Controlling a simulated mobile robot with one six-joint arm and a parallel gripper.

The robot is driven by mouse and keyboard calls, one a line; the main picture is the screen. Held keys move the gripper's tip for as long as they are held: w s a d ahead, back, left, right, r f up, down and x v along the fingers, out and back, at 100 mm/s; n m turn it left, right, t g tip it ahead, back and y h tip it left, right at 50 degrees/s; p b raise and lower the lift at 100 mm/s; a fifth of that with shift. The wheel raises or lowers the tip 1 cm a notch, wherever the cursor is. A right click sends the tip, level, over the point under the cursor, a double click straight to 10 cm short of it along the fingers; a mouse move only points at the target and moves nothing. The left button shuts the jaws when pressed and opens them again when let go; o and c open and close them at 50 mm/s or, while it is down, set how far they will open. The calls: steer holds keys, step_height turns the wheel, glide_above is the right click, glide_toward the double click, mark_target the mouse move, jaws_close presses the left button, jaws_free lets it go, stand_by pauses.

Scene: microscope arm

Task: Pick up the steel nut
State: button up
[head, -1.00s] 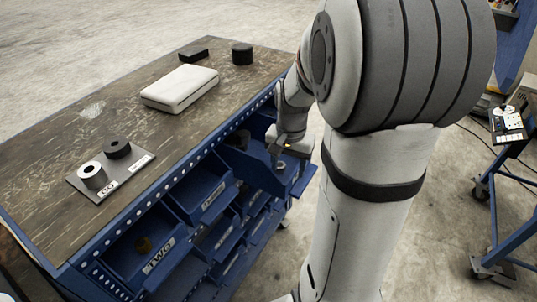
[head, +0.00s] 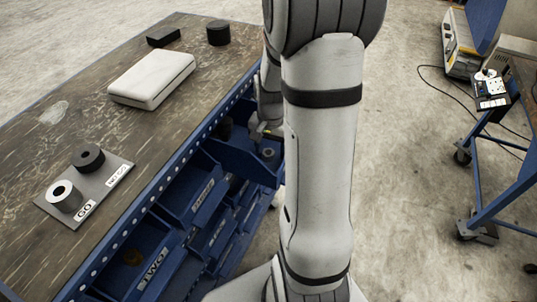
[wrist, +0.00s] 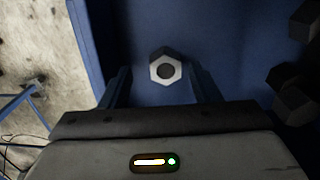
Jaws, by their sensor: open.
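The steel nut (wrist: 165,68), a light grey hexagon with a dark hole, lies on the blue floor of a bin in the wrist view. It also shows in the head view (head: 268,153), just below my gripper (head: 268,132). In the wrist view my gripper (wrist: 159,78) is open and empty, with one dark finger to the left of the nut and one to the right. The nut appears between the fingers, a little beyond them. I cannot tell the exact height of the fingertips above it.
Dark nuts (wrist: 292,98) lie at the right of the wrist view, past a bin edge. More blue bins hang along the workbench (head: 60,130), which bears a gauge plate (head: 75,222) and a white case (head: 152,78). A blue cart (head: 490,165) stands at right.

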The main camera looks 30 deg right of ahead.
steer(key=shift+f, duration=0.65)
steer(key=shift+c, duration=0.5)
steer(key=c, duration=1)
